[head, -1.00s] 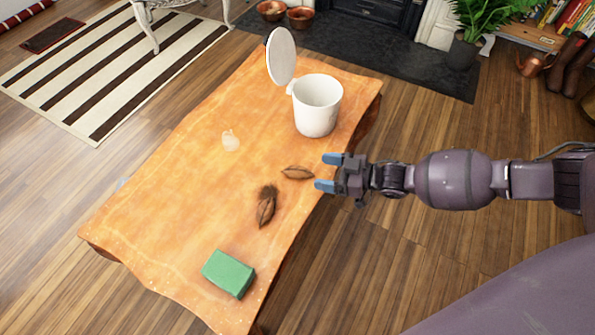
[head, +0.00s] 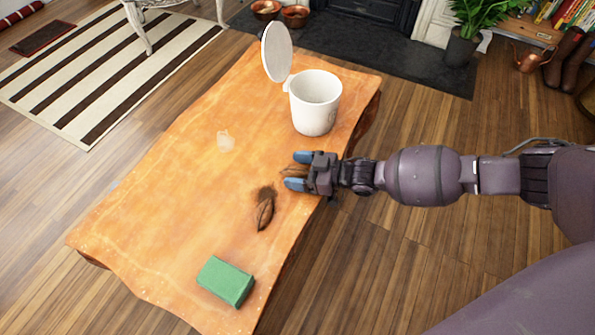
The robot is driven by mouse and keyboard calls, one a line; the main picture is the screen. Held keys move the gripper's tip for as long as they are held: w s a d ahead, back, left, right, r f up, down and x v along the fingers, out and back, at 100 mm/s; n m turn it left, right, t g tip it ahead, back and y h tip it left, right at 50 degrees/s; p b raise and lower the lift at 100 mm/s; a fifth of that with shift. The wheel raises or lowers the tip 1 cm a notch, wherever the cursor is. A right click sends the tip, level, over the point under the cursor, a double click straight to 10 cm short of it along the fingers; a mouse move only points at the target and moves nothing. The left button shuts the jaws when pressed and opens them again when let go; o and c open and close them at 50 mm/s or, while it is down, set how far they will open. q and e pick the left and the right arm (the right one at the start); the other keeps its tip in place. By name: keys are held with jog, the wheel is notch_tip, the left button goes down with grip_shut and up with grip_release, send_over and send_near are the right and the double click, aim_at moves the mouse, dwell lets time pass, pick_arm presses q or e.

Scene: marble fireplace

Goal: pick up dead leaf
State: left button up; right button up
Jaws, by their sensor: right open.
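A brown dead leaf (head: 290,171) lies on the wooden table at its right side, partly hidden by my right gripper. My right gripper (head: 293,171) is open, with its two blue fingertips on either side of this leaf. From this view I cannot tell whether the fingers touch it. A second brown, curled dead leaf (head: 265,212) lies on the table below and to the left of the gripper, apart from it. My left gripper is not in view.
A white bin (head: 314,105) with its lid (head: 277,53) raised stands on the table (head: 170,190) beyond the gripper. A green block (head: 225,281) lies near the front edge. The table's left part is clear.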

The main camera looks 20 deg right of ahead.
jog(key=c, duration=1)
jog(key=shift+c, duration=0.2)
jog(key=shift+r, duration=0.3)
jog(key=shift+s+d+r+p, duration=0.3)
jog(key=shift+d+r+p, duration=0.15)
jog(key=shift+r+p, duration=0.2)
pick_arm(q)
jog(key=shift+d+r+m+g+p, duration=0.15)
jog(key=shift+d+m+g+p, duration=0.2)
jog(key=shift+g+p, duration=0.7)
pick_arm(e)
jog(key=f+v, duration=0.1)
jog(key=v, duration=0.4)
jog(key=f+v, duration=0.1)
jog(key=v, duration=0.5)
jog(key=f+v, duration=0.1)
jog(key=v, duration=0.4)
jog(key=shift+s+d+f, duration=0.35)
jog(key=shift+s+d, duration=0.15)
